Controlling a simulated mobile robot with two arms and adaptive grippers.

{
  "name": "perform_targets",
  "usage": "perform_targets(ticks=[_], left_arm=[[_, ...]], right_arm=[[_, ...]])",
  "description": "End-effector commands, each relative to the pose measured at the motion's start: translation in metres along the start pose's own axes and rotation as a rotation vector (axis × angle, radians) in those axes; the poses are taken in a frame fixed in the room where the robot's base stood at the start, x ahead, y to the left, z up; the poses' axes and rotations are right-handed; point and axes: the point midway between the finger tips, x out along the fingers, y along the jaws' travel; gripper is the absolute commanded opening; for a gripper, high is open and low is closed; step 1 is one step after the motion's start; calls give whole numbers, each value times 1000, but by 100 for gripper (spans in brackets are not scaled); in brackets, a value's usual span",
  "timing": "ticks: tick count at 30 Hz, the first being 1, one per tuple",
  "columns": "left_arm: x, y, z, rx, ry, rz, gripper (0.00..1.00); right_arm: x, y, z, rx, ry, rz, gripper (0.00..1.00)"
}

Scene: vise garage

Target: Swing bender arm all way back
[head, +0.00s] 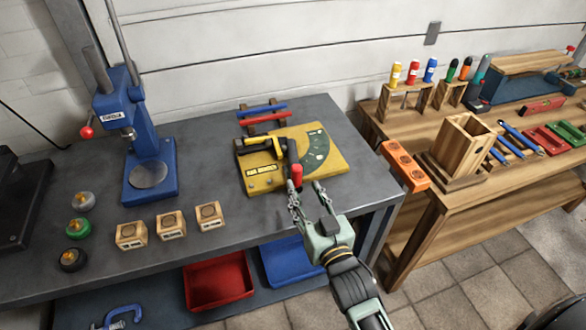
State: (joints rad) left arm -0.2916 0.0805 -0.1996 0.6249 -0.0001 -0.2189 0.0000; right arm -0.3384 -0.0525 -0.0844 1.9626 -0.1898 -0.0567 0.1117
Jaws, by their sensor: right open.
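The bar bender (254,183) is a yellow plate on the grey workbench, with a dark green curved scale (316,149) on its right part. Its dark bender arm (291,151) has a red grip (296,174) at the near end, pointing toward me. My right gripper (305,187) is open at the near edge of the plate. One finger is close to the red grip; I cannot tell whether it touches. My left gripper is not in view.
A blue arbor press (148,150) stands on the left of the bench (222,141). Several wooden blocks (171,226) and knobs (78,229) lie at its front. Red and blue bars (266,117) rest behind the bender. A wooden table (437,193) with tools stands right, with an orange block (404,166) at its edge.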

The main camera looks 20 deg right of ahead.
Motion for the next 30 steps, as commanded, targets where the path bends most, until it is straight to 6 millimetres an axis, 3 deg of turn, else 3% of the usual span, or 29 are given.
perform_targets(ticks=[9,15,26,30], left_arm=[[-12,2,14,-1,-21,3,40],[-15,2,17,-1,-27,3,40],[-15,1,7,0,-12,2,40],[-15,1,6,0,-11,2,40]], right_arm=[[48,0,-2,1,0,0,40],[68,0,-1,1,-1,0,40],[73,0,1,1,-1,-1,39],[72,0,1,1,-2,-1,27]])
